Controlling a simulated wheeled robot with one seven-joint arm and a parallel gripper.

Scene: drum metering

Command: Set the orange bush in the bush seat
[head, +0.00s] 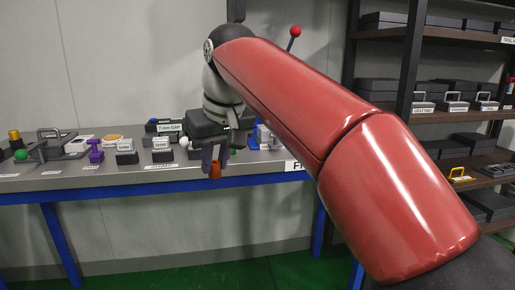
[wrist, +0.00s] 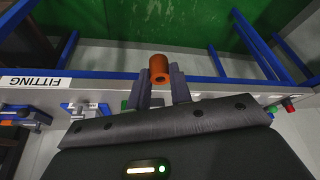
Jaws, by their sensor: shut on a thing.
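The orange bush (head: 215,169) is a short hollow cylinder held at the tips of my gripper (head: 211,160), in front of the table's near edge in the head view. I cannot make out the bush seat; my arm and gripper cover part of the table.
The grey table (head: 120,180) with blue legs carries shim blocks (head: 126,152), a purple part (head: 95,152) and a green ball (head: 21,155). A dark shelf unit (head: 400,90) stands at right. The green floor (head: 290,268) in front is clear.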

